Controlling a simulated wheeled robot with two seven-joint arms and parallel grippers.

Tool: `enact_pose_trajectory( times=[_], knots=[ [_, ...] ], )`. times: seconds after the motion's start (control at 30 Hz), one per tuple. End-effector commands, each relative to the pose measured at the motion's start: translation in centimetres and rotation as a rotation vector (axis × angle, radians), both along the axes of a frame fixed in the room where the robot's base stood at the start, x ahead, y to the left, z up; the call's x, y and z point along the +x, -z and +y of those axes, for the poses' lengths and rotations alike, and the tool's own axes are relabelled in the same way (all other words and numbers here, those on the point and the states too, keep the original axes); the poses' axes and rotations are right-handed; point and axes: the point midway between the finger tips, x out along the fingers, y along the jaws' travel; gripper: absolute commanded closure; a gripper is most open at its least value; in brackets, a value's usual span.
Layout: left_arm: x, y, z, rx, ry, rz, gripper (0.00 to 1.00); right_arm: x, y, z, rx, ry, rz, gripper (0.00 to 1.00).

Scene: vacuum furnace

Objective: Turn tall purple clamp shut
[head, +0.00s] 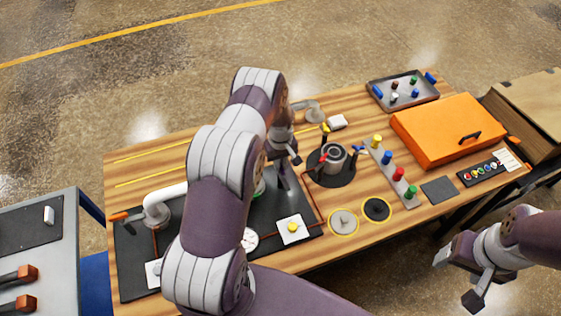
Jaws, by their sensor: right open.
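I cannot pick out a purple clamp in the head view; my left arm covers part of the black panel (133,262). A dark round base with a grey metal chamber (333,157) stands at the middle of the bench, with red, yellow and blue handles around it. My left gripper (288,167) is just left of this chamber, over the panel's right part. Its fingers are small and dark, so its opening is unclear. My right gripper (458,279) is open and empty, in front of the bench's right end, away from the chamber.
An orange case (440,132) lies on the right of the wooden bench, with a grey tray (402,92) of small parts behind it. A row of coloured pegs (391,172) stands right of the chamber. A white pipe (168,194) rises at the left. Floor behind the bench is clear.

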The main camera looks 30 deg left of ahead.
Motion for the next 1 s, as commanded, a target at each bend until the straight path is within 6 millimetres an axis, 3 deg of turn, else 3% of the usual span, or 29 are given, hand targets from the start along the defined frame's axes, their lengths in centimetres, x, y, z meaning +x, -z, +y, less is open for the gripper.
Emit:
enact_pose_trajectory(
  times=[0.47,1.0],
  knots=[
    [0.1,0.2,-0.1,-0.001,0.091,-0.001,1.00,0.0,1.2,0.0,0.000,0.000,0.000,0.32],
    [0.1,0.3,0.0,0.000,0.567,-0.002,1.00,0.0,5.3,0.0,0.000,0.000,0.000,0.32]
  ],
)
